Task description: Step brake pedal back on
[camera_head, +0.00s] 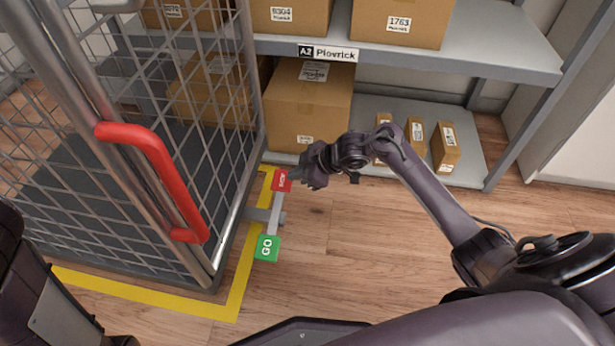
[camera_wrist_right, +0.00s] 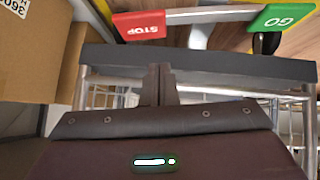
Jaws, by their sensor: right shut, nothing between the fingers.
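The brake pedal is a grey rocker bar (camera_head: 273,213) low on the side of the roll cage (camera_head: 215,110). It has a red STOP pad (camera_head: 281,180) at its far end and a green GO pad (camera_head: 267,248) at its near end. My right gripper (camera_head: 296,176) is shut and empty, right beside the red pad; I cannot tell if it touches. In the right wrist view, the shut fingers (camera_wrist_right: 160,82) point toward the red STOP pad (camera_wrist_right: 139,25), with the green GO pad (camera_wrist_right: 285,18) at right. Which pad sits lower is unclear. My left gripper is out of view.
The cage has a red handle (camera_head: 155,175) and stands inside yellow floor tape (camera_head: 235,290). Behind is a grey shelf (camera_head: 470,50) with cardboard boxes (camera_head: 305,105), close beyond my right gripper. The wooden floor (camera_head: 350,250) right of the pedal is clear.

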